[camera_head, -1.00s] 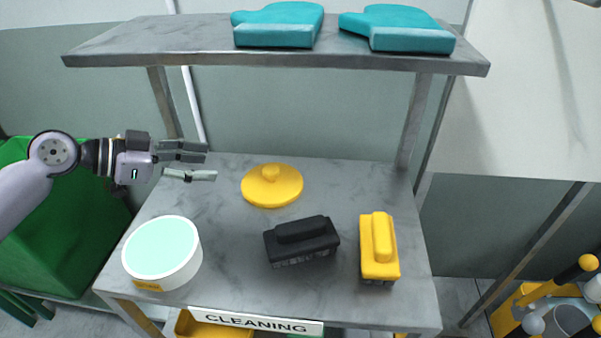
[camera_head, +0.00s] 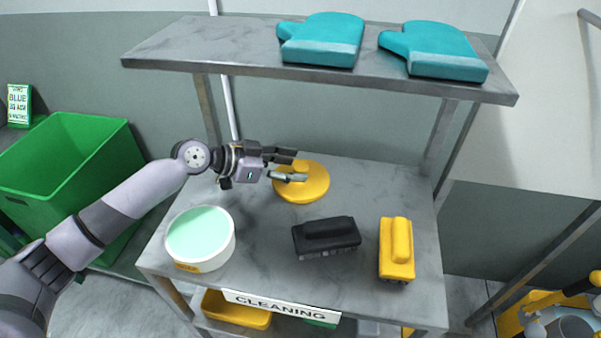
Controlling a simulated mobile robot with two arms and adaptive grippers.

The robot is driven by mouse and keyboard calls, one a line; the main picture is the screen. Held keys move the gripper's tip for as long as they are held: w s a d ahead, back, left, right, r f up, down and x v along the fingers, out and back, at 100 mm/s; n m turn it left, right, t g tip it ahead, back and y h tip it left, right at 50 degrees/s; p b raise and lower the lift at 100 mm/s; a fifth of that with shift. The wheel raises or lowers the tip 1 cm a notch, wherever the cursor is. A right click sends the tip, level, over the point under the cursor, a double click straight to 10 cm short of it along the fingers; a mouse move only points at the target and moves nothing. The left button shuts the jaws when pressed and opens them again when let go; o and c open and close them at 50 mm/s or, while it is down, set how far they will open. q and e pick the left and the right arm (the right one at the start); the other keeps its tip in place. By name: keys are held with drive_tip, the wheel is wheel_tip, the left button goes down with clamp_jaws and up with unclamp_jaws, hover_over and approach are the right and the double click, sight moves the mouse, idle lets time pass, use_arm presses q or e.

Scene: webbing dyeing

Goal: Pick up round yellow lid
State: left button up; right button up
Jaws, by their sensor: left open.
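The round yellow lid (camera_head: 312,187) lies flat on the grey marbled table, toward the back middle. My left gripper (camera_head: 298,166) comes in from the left and is open. Its fingers point right and overlap the lid's left part and knob in the picture, hiding some of them. I cannot tell whether the fingers touch the knob; nothing is clearly held. My right gripper is not in view.
A white tub with pale green contents (camera_head: 202,262) stands at the table's front left. A black brush (camera_head: 326,236) and a yellow brush (camera_head: 397,250) lie to the right. A shelf (camera_head: 220,46) with teal mitts (camera_head: 322,40) overhangs the back. A green bin (camera_head: 60,165) stands left.

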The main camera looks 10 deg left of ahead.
sight(299, 166)
use_arm(q)
drive_tip(key=shift+p+x, duration=0.3)
drive_tip(key=shift+x, duration=0.95)
drive_tip(key=shift+w+d, duration=0.15)
drive_tip(key=shift+w, duration=0.05)
drive_tip(key=shift+f, duration=0.1)
drive_tip(key=shift+c, duration=0.9)
drive_tip(key=c, duration=0.7)
clamp_jaws()
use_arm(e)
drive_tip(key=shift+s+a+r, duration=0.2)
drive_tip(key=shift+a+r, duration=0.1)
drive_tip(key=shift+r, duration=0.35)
